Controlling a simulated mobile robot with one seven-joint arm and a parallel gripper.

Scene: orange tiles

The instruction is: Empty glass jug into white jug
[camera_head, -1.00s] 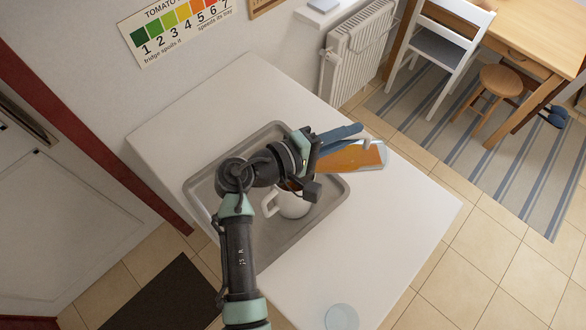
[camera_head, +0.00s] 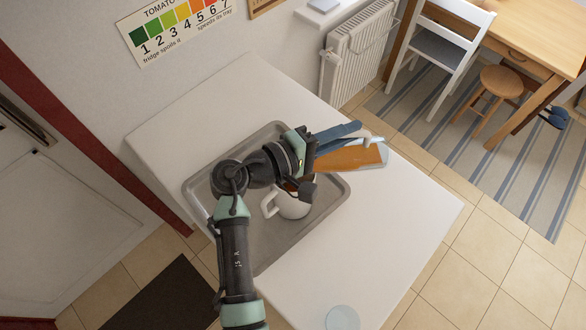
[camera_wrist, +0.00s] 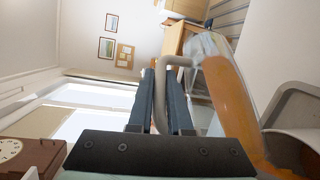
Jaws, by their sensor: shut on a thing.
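My gripper (camera_head: 354,130) is shut on the handle of the glass jug (camera_head: 352,157), which holds orange liquid. The jug is tilted in the head view, its clear end to the right. In the wrist view the pale handle (camera_wrist: 178,62) passes between my fingers (camera_wrist: 160,85), and the glass jug (camera_wrist: 228,92) is beside them with liquid along its wall. The white jug (camera_head: 292,206) stands in the grey tray (camera_head: 262,262), below and left of the glass jug; my wrist hides part of its top. I cannot see any liquid pouring.
The tray lies on a white counter (camera_head: 390,225) with free room around it. A clear round glass item (camera_head: 341,318) stands at the front edge. A radiator (camera_head: 357,55), chair (camera_head: 440,55), stool (camera_head: 500,82) and wooden table (camera_head: 530,45) are beyond the counter.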

